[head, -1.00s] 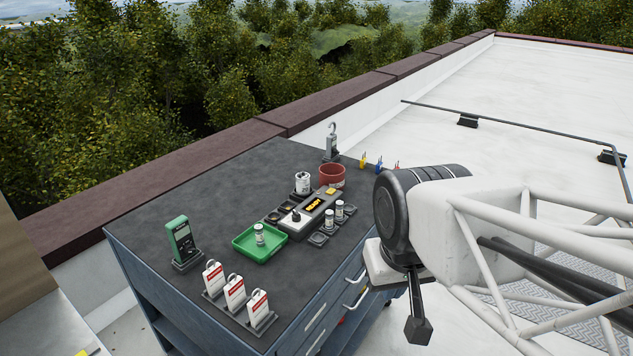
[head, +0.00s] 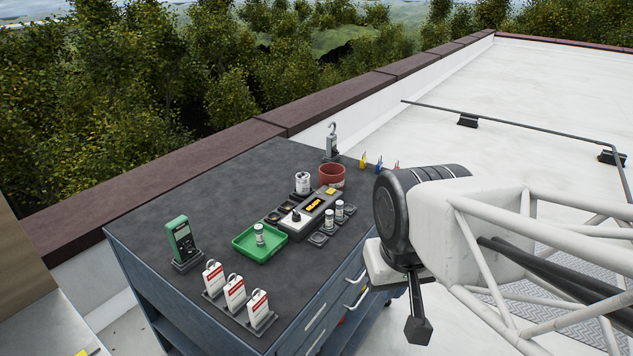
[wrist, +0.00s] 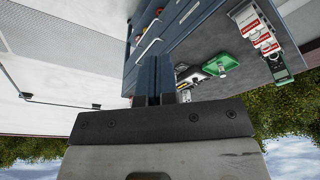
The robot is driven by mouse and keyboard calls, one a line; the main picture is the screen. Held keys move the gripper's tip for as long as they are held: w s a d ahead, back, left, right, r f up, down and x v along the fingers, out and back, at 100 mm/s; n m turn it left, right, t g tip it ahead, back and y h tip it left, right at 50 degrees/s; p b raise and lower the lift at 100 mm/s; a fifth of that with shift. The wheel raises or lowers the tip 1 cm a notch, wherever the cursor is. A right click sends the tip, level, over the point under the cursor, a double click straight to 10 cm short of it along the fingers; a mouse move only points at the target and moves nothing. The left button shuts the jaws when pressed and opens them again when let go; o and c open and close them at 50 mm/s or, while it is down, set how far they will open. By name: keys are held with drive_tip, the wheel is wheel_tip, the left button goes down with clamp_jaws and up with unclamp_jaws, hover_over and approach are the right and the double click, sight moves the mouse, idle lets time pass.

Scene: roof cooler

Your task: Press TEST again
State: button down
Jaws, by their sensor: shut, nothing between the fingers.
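A grey tester (head: 312,212) stands on the dark bench top in the head view. It has a lit amber display (head: 314,206), a dark knob (head: 296,215) and a yellow patch (head: 330,193) near its far end. I cannot tell which part is TEST, as labels are too small to read. My gripper (head: 418,328) hangs beyond the bench's right side, well apart from the tester. In the wrist view its fingers (wrist: 155,78) are together with nothing between them. The tester is partly hidden there.
A green tray (head: 243,243) holds a small white cylinder (head: 259,230). Other cylinders stand beside the tester, with a red cup (head: 332,175) behind. A green meter (head: 181,239) and red-white tags (head: 235,290) stand at left. The bench (head: 160,220) has drawer handles facing my arm.

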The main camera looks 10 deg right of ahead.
drive_tip(key=m+t+y, duration=0.3)
drive_tip(key=m+t, duration=0.2)
drive_tip(key=t, duration=0.1)
hover_over(333, 191)
wheel_tip(333, 191, down, 10)
drive_tip(key=shift+w+f, duration=0.15)
drive_tip(key=shift+f, duration=0.2)
drive_tip(key=shift+f, duration=0.15)
drive_tip(key=shift+f, duration=4.25)
drive_tip(key=shift+f, duration=0.55)
